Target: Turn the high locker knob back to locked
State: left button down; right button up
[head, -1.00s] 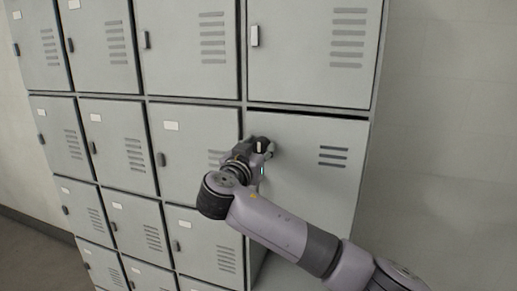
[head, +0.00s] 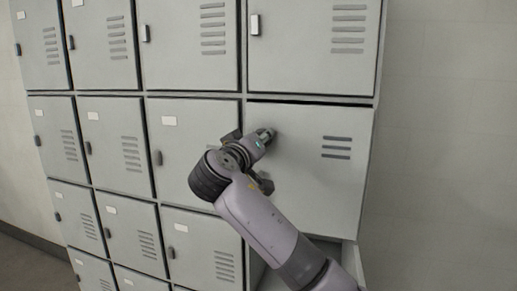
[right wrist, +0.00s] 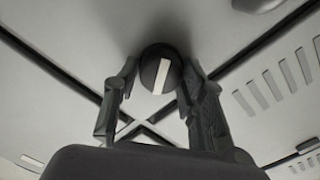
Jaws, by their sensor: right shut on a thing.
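The locker knob (right wrist: 161,70) is round and dark with a white stripe across its face. In the right wrist view it sits between the two fingers of my right gripper (right wrist: 158,82), which is shut on it. The stripe stands nearly upright in that view. In the head view my right gripper (head: 266,137) is at the upper left of a wide locker door (head: 310,190) in the second row, and its fingers and wrist hide most of the knob. My left gripper is not in view.
Other grey lockers (head: 188,45) with vent slots, small handles and white labels fill the left and top. The door above (head: 305,75) has a pale handle. Bare wall (head: 450,140) lies to the right. My right forearm crosses the lower middle.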

jog(key=n, duration=0.5)
jog(key=shift+a+n, duration=0.1)
jog(key=shift+n, duration=0.3)
jog(key=n+p, duration=0.1)
jog(key=n, duration=0.4)
jog(key=shift+f+n, duration=0.15)
jog(key=shift+n, duration=0.15)
jog(key=o, duration=1.1)
jog(key=shift+a, duration=0.1)
jog(key=v, duration=1.2)
